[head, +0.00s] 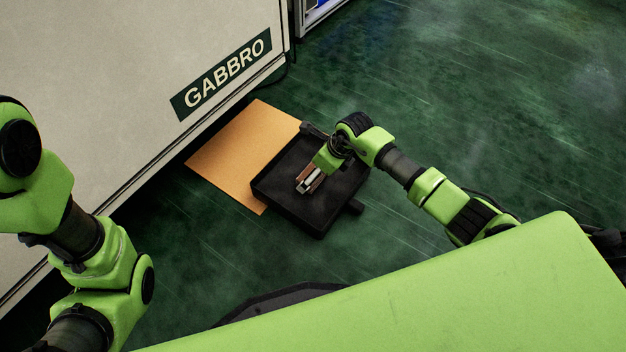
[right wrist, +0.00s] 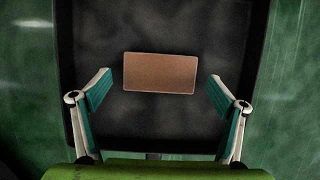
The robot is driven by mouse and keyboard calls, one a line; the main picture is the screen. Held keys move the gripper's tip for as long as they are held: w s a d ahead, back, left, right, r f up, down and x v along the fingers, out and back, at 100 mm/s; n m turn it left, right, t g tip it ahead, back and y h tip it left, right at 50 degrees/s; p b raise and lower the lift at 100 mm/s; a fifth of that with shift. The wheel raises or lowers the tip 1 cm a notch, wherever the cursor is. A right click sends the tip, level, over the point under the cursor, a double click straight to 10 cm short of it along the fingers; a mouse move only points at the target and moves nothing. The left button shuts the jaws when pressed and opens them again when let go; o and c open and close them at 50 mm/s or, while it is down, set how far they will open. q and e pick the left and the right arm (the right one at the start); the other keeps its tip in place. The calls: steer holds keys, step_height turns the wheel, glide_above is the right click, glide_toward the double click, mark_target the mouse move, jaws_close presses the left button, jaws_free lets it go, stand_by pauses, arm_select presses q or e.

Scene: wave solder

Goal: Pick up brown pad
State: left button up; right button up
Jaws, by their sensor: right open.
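The brown pad (right wrist: 160,73) is a small flat rectangle lying on the floor of a black tray (head: 286,203). In the right wrist view it sits between and a little beyond the fingertips of my right gripper (right wrist: 158,88), apart from both. My right gripper is open and empty, and in the head view it hangs over the tray (head: 309,184). There the gripper covers most of the pad. The tray's dark bottom also shows in the right wrist view (right wrist: 200,125). My left arm is at the left of the head view, but its gripper is out of frame.
An orange-brown sheet (head: 235,158) lies on the green floor (head: 440,90), partly under the tray. A large beige cabinet (head: 120,80) marked GABBRO stands at the left. The floor right of the tray is clear.

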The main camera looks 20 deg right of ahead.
steer(key=shift+x, duration=0.8)
steer(key=c, duration=1.1)
steer(key=shift+r, duration=0.15)
